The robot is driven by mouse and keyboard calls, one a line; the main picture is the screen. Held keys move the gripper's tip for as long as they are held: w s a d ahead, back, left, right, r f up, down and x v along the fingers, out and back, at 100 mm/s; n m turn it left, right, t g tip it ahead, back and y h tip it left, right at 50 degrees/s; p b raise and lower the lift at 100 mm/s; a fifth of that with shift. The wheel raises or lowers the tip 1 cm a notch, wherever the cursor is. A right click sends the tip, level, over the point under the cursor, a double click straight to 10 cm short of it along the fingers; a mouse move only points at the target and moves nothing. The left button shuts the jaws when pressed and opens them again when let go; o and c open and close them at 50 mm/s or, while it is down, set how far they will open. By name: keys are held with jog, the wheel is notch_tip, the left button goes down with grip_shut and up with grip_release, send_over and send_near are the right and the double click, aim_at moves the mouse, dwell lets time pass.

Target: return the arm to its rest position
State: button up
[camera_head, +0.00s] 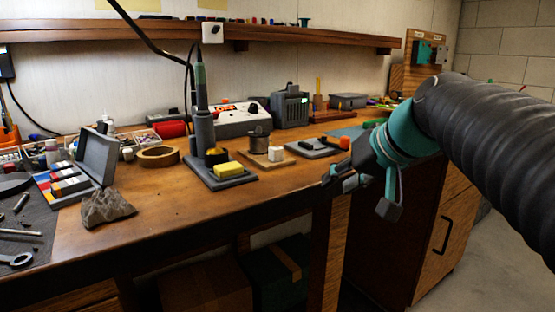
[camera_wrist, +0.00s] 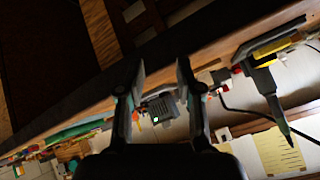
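My gripper (camera_head: 362,192) is in front of the workbench's front edge, right of centre in the head view. Its teal and grey fingers are spread apart. In the wrist view my gripper (camera_wrist: 161,75) shows two dark fingers with a clear gap and nothing held between them. My black ribbed arm (camera_head: 495,150) reaches in from the right side of the head view. The wrist view is tilted, with the bench seen upside down beyond the fingers.
A cabinet (camera_head: 445,235) stands below my arm. Bare floor (camera_head: 485,265) shows at right.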

jog(key=s+d+f+g+h, duration=0.1)
jog(key=s+d+f+h, duration=0.1)
jog(key=s+f, duration=0.6)
jog(key=s+d+f+g+h, duration=0.1)
jog(key=s+d+f+h, duration=0.1)
jog(key=s+f, duration=0.7)
notch_tip(320, 180, down, 4)
jog(key=shift+s+d+f+m+h, duration=0.15)
jog(key=shift+s+f+m+h, duration=0.15)
jog(key=shift+h, duration=0.1)
jog(key=shift+r, duration=0.1)
